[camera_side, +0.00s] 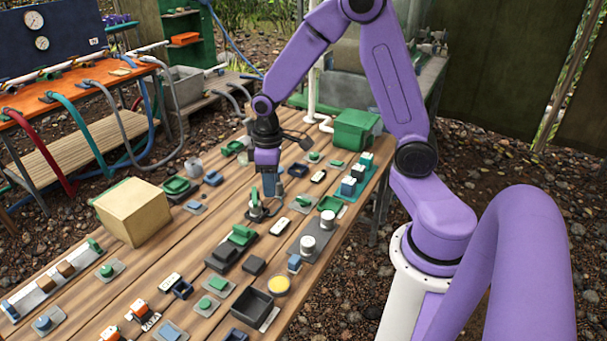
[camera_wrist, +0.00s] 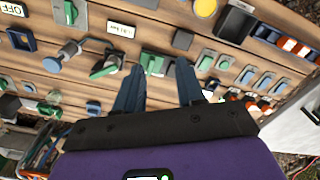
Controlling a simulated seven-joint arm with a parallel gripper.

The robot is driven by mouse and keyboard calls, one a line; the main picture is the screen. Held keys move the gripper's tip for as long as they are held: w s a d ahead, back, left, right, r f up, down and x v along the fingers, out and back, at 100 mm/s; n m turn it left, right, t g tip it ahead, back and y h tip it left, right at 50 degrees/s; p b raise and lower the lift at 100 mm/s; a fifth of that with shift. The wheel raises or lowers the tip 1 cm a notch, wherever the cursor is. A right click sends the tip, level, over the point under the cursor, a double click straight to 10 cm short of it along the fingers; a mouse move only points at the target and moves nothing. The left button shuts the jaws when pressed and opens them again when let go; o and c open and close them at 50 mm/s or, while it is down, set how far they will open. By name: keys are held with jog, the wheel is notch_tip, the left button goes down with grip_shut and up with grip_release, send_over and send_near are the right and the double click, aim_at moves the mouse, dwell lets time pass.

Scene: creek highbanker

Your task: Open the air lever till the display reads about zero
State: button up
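The bench is crowded with switches, knobs and blocks. A dark open tray (camera_side: 252,305) and a yellow disc (camera_side: 279,285) lie toward the front. A cardboard-coloured box (camera_side: 133,210) stands on the left, and a green box (camera_side: 354,129) at the back right.

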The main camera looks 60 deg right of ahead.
jog(key=w+d+f+m, duration=0.35)
jog(key=d+f, duration=0.25)
jog(key=d, duration=0.5)
jog(key=m, duration=0.2)
send_over(303, 199)
notch_tip(303, 199, down, 7)
jog(key=shift+f, duration=4.4)
jog(key=c, duration=0.5)
jog(key=shift+c, duration=0.2)
